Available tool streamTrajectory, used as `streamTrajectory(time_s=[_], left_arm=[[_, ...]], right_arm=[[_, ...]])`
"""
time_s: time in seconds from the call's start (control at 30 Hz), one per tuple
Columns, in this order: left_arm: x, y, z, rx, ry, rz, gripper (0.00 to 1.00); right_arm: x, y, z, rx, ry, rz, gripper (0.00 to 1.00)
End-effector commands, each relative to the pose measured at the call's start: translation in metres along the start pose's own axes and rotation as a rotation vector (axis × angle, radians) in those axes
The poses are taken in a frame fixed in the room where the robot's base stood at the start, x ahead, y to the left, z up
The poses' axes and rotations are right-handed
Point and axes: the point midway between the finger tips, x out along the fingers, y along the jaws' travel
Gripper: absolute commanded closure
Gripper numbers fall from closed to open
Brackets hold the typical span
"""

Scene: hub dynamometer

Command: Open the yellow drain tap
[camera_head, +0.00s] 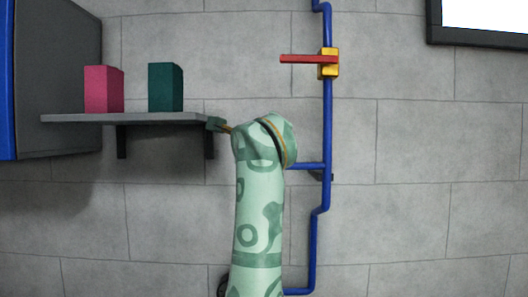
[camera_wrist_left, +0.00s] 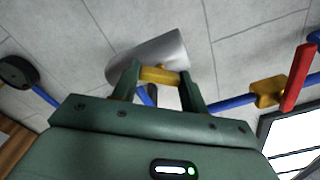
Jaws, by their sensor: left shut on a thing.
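In the left wrist view, the yellow drain tap (camera_wrist_left: 160,75) shows as a short yellow bar between the two dark green fingers. My left gripper (camera_wrist_left: 158,78) is shut on it, one finger on each side. A silver-grey cylinder lies just beyond the fingertips, and a blue pipe runs behind them. In the head view my patterned green arm covers the tap's place. A small dark green part with a yellow strip shows left of my wrist, by the shelf end; I cannot tell exactly what it is. My right gripper is in neither view.
A grey shelf (camera_head: 70,119) holds a pink block (camera_head: 103,90) and a dark green block (camera_head: 165,88). A blue pipe (camera_head: 328,120) runs down the wall on the right. It carries a yellow valve (camera_head: 328,70) with a red handle (camera_head: 302,59).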

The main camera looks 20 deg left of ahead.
Motion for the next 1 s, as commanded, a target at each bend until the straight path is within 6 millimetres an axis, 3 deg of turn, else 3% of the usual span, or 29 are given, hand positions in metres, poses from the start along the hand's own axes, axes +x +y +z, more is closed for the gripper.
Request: streamTrajectory(time_s=[0.5,1.0], left_arm=[[0.000,0.002,-0.001,-0.422,-0.001,0.001,0.79],[0.001,0.002,0.000,-0.569,0.000,0.002,0.79]], right_arm=[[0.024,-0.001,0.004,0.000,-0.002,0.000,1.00],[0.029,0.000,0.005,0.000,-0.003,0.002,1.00]])
